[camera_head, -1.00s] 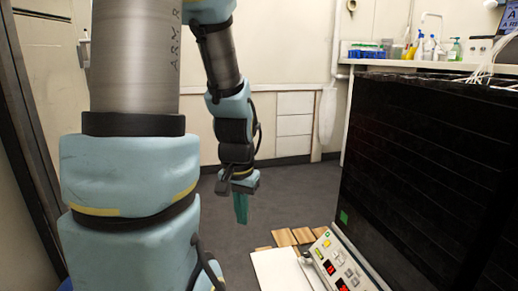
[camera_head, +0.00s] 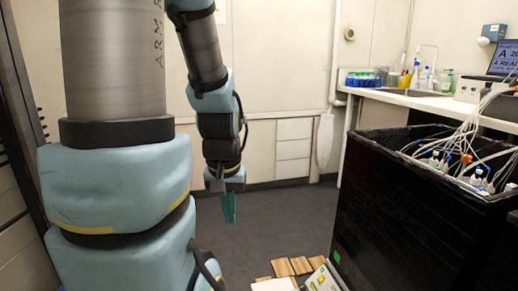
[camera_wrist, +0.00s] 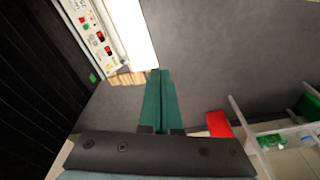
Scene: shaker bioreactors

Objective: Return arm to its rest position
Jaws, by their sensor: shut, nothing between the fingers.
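My arm stands at the left of the head view and bends over, so that my gripper (camera_head: 229,208) hangs down above the grey floor, left of the black bioreactor cabinet (camera_head: 420,215). Its green fingers are shut together with nothing held. In the wrist view the closed green fingers (camera_wrist: 160,100) point out over bare floor, touching nothing.
The cabinet's open top holds tubing and several capped vessels (camera_head: 465,170). A control panel (camera_head: 322,280) and wooden slats (camera_head: 291,267) lie low in front. A bench (camera_head: 420,100) with bottles runs along the back right.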

